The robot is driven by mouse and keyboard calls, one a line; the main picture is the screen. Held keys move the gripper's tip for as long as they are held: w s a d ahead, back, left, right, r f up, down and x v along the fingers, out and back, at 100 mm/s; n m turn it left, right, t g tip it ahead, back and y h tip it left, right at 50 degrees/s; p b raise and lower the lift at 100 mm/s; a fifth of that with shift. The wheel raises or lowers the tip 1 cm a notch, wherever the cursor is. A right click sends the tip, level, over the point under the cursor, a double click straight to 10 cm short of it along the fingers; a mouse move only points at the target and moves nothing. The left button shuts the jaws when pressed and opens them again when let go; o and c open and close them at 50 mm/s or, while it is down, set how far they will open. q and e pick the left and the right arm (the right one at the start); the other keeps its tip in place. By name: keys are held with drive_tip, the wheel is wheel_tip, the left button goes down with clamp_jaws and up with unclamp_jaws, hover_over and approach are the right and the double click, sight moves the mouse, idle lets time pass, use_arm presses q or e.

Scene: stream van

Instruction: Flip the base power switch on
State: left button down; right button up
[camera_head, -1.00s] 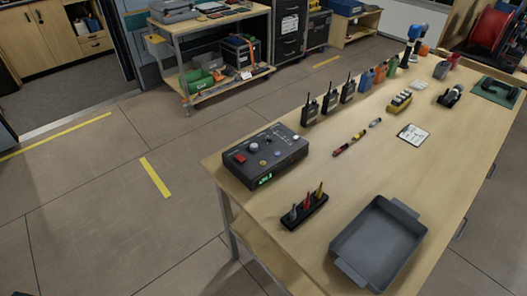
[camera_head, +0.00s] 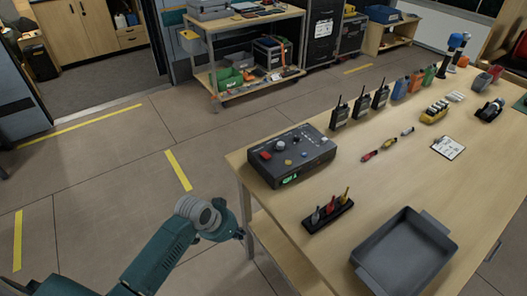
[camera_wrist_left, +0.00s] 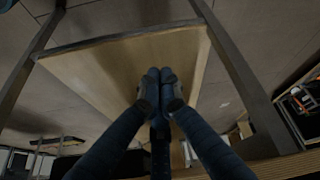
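The base is a dark grey box (camera_head: 312,160) on the near left corner of the wooden table. Its top has a red switch (camera_head: 266,155), several knobs and small buttons, and its front has a lit green display (camera_head: 290,179). I cannot tell the switch's position. My left gripper (camera_head: 241,235) is low beside the table's left leg, below the tabletop and apart from the base. In the left wrist view its two fingers (camera_wrist_left: 160,76) are together with nothing visible between them. The base is not recognisable there. My right gripper is not in view.
Radios (camera_head: 361,108) stand behind the base. A rack with coloured pieces (camera_head: 327,215) and a grey tray (camera_head: 366,257) lie nearer on the table (camera_head: 440,185). A wooden panel (camera_wrist_left: 105,72) and metal legs surround the left wrist view. Floor left of the table is clear.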

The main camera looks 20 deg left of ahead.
use_arm(q)
wheel_tip(320, 180, up, 12)
drive_tip(key=w+d+r+m+h, duration=0.1)
drive_tip(key=d+m, duration=0.2)
drive_tip(key=w+a+r+t+h, duration=0.1)
drive_tip(key=w+a+r, duration=0.2)
drive_tip(key=w+r, duration=0.3)
drive_tip(key=w+a+r+m+h, duration=0.1)
drive_tip(key=w+r, duration=0.5)
drive_tip(key=r, duration=0.8)
drive_tip(key=shift+a+r+t+h+b, duration=0.25)
drive_tip(key=shift+a+t+h+b, duration=0.15)
drive_tip(key=shift+a, duration=0.5)
drive_tip(key=shift+w+d, duration=0.1)
drive_tip(key=shift+w, duration=0.05)
drive_tip(key=p, duration=0.2)
hover_over(264, 157)
wheel_tip(264, 157, down, 7)
drive_tip(key=shift+w+f, duration=0.1)
drive_tip(key=shift+f, duration=0.1)
drive_tip(key=shift+s+f, duration=0.2)
drive_tip(key=shift+f, duration=1.05)
drive_tip(key=shift+f+p, duration=0.3)
drive_tip(key=shift+f, duration=0.3)
